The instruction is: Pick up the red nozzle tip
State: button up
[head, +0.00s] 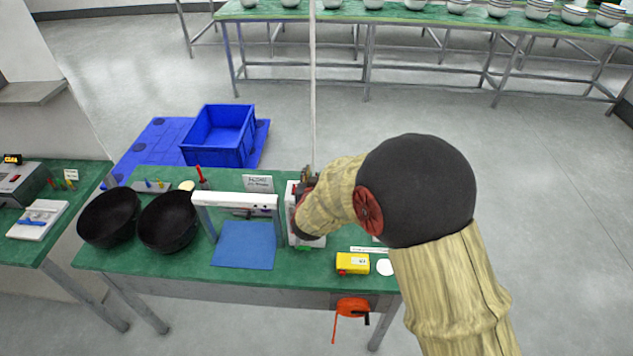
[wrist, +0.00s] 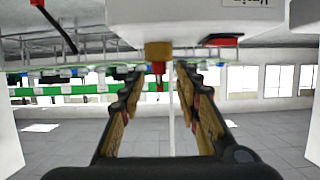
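In the wrist view the red nozzle tip (wrist: 158,69) hangs point down below a brass collar (wrist: 158,52) under a white housing (wrist: 190,18). My gripper (wrist: 160,88) is open, with one finger to the left and one to the right in the picture. The red tip shows in the gap between the fingertips, and I see no finger touching it. How far beyond the fingertips it lies is hard to tell. In the head view my arm hides most of my gripper and the nozzle tip, beside a white upright device (head: 293,215) on the green bench.
The green bench (head: 190,262) carries two black bowls (head: 168,222), a white frame (head: 236,200) over a blue mat (head: 243,246), and a yellow box (head: 352,263). An orange reel (head: 352,308) hangs at the front edge. A blue crate (head: 219,135) stands behind.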

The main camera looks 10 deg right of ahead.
jog(key=shift+c, duration=1.2)
grip_shut()
